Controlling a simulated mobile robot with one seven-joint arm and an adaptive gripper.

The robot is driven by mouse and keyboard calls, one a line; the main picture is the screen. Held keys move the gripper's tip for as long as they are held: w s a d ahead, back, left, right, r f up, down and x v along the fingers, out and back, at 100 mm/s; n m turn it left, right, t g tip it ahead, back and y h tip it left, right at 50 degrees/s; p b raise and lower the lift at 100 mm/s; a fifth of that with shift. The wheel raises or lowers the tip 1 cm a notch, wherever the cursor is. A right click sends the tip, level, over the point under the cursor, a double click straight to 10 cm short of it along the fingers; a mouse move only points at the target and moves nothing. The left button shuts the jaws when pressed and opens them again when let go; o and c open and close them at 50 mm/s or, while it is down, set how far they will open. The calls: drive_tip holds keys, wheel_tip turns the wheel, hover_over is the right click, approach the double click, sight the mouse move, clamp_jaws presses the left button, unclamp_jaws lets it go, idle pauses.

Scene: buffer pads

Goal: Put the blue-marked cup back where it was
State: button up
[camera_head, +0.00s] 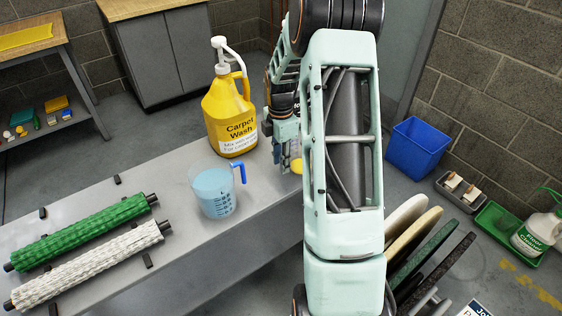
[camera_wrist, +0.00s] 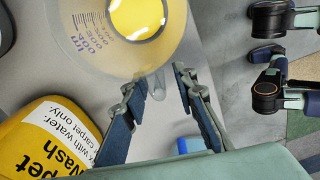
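A clear measuring cup with a blue handle and dark blue marks (camera_head: 213,192) stands upright on the grey bench, holding light blue liquid. A second clear cup (camera_wrist: 185,40) with yellow liquid and bluish-purple printed marks is at my gripper. In the head view only a bit of its yellow (camera_head: 297,167) shows beside my arm, which hides the rest. My gripper (camera_wrist: 161,82) is open, with its fingertips on either side of this cup's clear handle (camera_wrist: 157,85). A gap shows on the right of the handle; contact on the left is unclear.
A yellow carpet wash jug (camera_head: 232,118) with a pump stands close to my gripper and shows in the wrist view (camera_wrist: 45,140). Green (camera_head: 80,232) and white (camera_head: 90,265) rollers lie at the bench's left. A blue bin (camera_head: 417,146) and upright pads (camera_head: 425,240) are at right.

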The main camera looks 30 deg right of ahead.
wheel_tip(320, 180, up, 12)
drive_tip(key=shift+f+p, duration=0.1)
drive_tip(key=shift+p, duration=1.05)
drive_tip(key=shift+w, duration=0.1)
